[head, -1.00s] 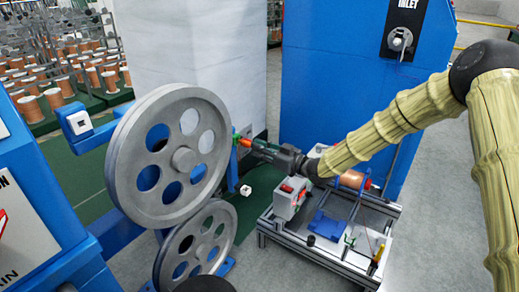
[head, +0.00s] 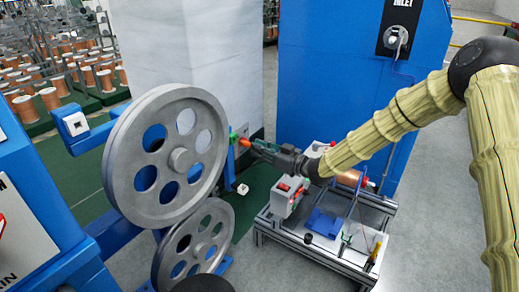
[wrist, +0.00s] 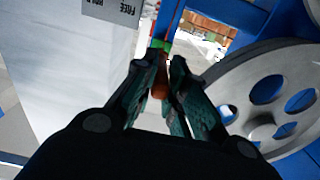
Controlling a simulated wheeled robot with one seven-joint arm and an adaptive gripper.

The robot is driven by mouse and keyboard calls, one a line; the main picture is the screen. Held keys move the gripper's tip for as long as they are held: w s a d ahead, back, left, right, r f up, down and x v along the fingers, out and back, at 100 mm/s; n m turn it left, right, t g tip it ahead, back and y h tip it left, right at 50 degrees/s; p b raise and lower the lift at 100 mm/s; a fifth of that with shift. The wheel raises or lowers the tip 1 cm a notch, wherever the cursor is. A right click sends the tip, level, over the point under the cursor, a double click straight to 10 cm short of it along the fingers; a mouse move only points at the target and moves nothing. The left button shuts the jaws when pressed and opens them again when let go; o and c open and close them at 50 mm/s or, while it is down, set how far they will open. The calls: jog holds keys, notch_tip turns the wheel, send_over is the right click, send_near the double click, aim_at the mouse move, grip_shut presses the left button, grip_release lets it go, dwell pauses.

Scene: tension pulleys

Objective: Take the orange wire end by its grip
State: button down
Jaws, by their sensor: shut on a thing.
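The orange wire end (head: 244,143) sits beside a green holder (head: 233,139) at the right edge of the large upper pulley. In the wrist view, the orange grip (wrist: 160,82) lies between my two dark fingers, just below a green part (wrist: 159,46) on a blue post. My gripper (head: 256,147) points left towards the pulley and is shut on the orange grip. It also shows in the wrist view (wrist: 163,72), with its fingers on either side of the grip. The fingers hide part of the grip, and I cannot tell whether it still touches the green holder.
The large grey pulley (head: 133,170) stands left of my gripper, with a smaller pulley (head: 181,248) below it. A metal-framed cart (head: 300,245) with a copper spool (head: 350,178) stands under my arm. A white pillar (head: 215,60) and blue cabinet (head: 320,70) rise behind.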

jog(key=shift+s+d+p, duration=0.3)
jog(key=shift+s+d, duration=0.1)
jog(key=shift+d, duration=0.2)
dwell(0.3)
